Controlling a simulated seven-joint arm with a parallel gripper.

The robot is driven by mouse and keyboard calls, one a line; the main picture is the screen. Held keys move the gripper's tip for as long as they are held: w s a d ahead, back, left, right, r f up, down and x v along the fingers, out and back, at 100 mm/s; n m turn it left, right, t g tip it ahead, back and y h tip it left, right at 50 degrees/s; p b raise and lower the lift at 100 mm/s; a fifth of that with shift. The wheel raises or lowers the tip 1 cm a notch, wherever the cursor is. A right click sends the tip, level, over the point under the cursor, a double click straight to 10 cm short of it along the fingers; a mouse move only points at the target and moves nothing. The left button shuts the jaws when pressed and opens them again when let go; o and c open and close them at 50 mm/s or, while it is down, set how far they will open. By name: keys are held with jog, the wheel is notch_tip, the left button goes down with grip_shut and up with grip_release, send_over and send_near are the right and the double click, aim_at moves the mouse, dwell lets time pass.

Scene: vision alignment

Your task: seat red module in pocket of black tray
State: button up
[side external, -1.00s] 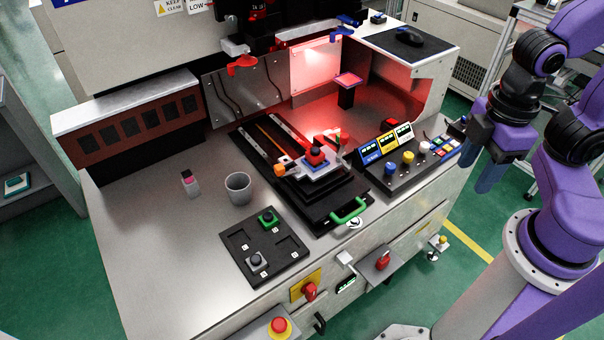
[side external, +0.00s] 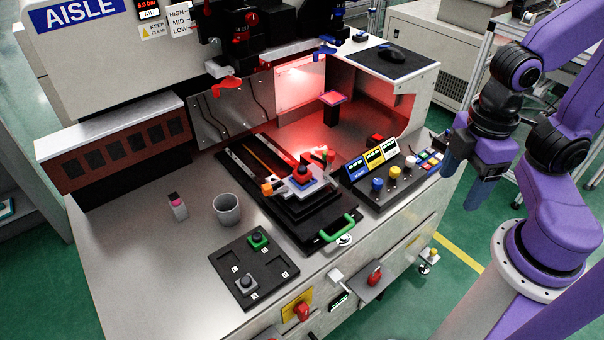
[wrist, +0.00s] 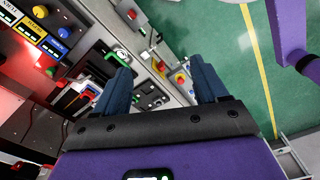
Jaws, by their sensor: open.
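A red module (side external: 303,173) with a dark round top sits on the raised fixture (side external: 302,190) of the black slide in the middle of the machine table. The black tray (side external: 250,263) lies flat at the table's front. It holds a green module (side external: 258,239) in its back pocket and a grey module (side external: 245,284) in its front-left pocket; its other pockets look empty. My gripper (side external: 462,188) is open and empty, off the table's right side, well apart from module and tray. Its two blue fingers (wrist: 160,66) show spread in the wrist view.
A green handle (side external: 338,229) is at the slide's front. A button console (side external: 395,178) stands between slide and gripper. A red-lit post (side external: 333,107) rises behind.

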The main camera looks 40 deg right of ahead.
jog(key=w+a+m, duration=0.5)
jog(key=w+m, duration=0.3)
jog(key=w, duration=0.2)
jog(key=m, duration=2.3)
send_over(302, 168)
notch_tip(302, 168, down, 6)
jog(key=f, duration=1)
jog(key=shift+s+d, duration=0.15)
jog(key=shift+d, duration=0.1)
jog(key=shift+a+f, duration=0.2)
jog(key=shift+f, duration=3.05)
